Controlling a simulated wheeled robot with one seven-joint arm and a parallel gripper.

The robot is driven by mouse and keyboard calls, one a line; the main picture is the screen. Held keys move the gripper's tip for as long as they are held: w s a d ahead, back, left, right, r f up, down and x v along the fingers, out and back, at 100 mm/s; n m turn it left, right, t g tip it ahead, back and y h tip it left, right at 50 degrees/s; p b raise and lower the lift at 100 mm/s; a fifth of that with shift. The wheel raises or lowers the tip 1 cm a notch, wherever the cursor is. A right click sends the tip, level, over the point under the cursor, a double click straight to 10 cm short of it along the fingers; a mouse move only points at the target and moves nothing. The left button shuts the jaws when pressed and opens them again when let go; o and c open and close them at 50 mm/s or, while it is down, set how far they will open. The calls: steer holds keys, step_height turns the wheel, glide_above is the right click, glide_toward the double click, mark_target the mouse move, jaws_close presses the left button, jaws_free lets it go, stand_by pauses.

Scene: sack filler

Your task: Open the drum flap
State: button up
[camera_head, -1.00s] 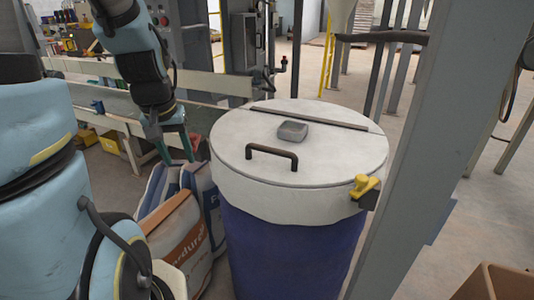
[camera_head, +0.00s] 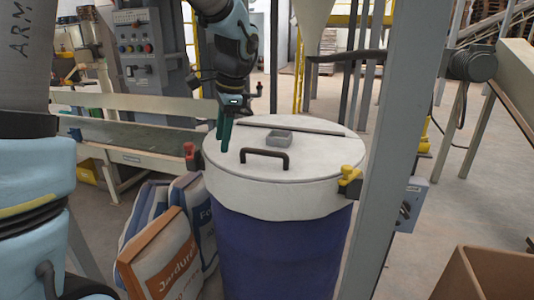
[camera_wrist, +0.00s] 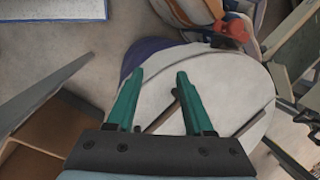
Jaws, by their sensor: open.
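The blue drum (camera_head: 280,250) stands upright under a round white lid (camera_head: 320,160), which lies flat and closed. A dark bar handle (camera_head: 264,153) is on the flap's front part, before a dark strip (camera_head: 290,126) across the lid. My gripper (camera_head: 224,146) is open and empty, pointing down over the lid's left side, left of the handle. In the wrist view, my gripper (camera_wrist: 160,74) spreads its teal fingers over the white lid (camera_wrist: 225,85). The handle (camera_wrist: 160,116) shows partly between the fingers. I see no contact with it.
A yellow clamp (camera_head: 349,177) sits at the lid's right rim and a red-handled one (camera_head: 190,153) at the left. Sacks (camera_head: 165,255) lean left of the drum. A grey post (camera_head: 385,150) stands close right; a cardboard box (camera_head: 490,275) is front right.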

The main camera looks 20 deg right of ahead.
mark_target(267, 151)
steer(key=s+d+r+m+t+b, duration=0.1)
steer(key=s+d+r+m, duration=0.1)
steer(key=d+m, duration=0.35)
steer(key=s+d+r+m+t+b, duration=0.1)
steer(key=s+d+r+m, duration=0.1)
steer(key=d, duration=0.7)
steer(key=p+x, duration=0.1)
steer(key=x, duration=0.9)
steer(key=shift+w+a+f, duration=0.2)
steer(key=shift+w+f, duration=0.05)
steer(key=shift+w, duration=0.05)
jaws_close()
